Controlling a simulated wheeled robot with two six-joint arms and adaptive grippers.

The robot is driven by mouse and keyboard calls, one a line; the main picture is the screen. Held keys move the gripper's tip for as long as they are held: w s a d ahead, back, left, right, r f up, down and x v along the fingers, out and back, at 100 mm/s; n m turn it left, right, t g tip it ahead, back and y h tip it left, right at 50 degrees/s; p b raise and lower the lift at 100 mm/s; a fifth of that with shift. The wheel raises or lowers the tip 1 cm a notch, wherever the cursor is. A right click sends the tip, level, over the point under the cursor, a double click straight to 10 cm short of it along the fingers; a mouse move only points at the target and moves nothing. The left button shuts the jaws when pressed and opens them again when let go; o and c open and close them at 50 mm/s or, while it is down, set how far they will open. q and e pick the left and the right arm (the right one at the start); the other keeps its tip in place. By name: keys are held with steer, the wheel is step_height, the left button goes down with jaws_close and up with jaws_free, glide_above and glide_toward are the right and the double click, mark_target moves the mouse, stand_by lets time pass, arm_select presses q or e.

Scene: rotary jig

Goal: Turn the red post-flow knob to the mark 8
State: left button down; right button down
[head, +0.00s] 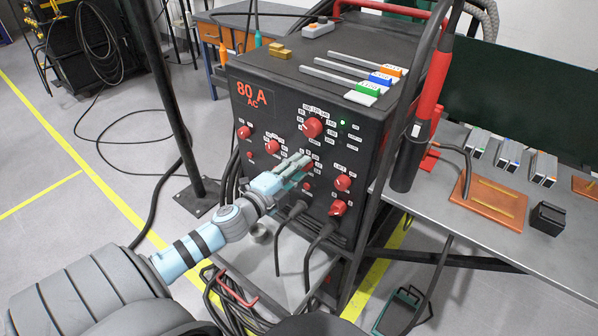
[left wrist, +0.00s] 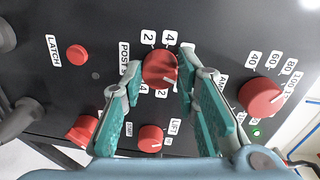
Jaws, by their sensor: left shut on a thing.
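The black welding machine (head: 262,140) has several red knobs on its front panel. The red post-flow knob (left wrist: 159,66) sits beside a label starting "POST" in the left wrist view, with white number tags such as 2 and 4 around it. A white pointer line shows on its lower right part there. I cannot make out a mark 8; the fingers cover part of the scale. My left gripper (head: 301,170) reaches the panel, its teal fingers (left wrist: 162,76) on either side of this knob and shut on it. The fingers hide most of the knob in the head view. My right gripper is not in view.
Other red knobs surround the held one: a larger one above (head: 312,128) and others at lower right (head: 342,183). Cables (head: 292,215) plug in below. A metal bench (head: 500,225) is farther right.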

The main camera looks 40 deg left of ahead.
arm_select(q)
steer(key=shift+n+b, duration=0.55)
steer(key=shift+n, duration=1.05)
steer(key=c, duration=1.2)
jaws_free()
steer(key=shift+c, duration=0.2)
steer(key=s, duration=1.2)
steer(key=shift+r, duration=0.25)
steer(key=shift+a, duration=0.1)
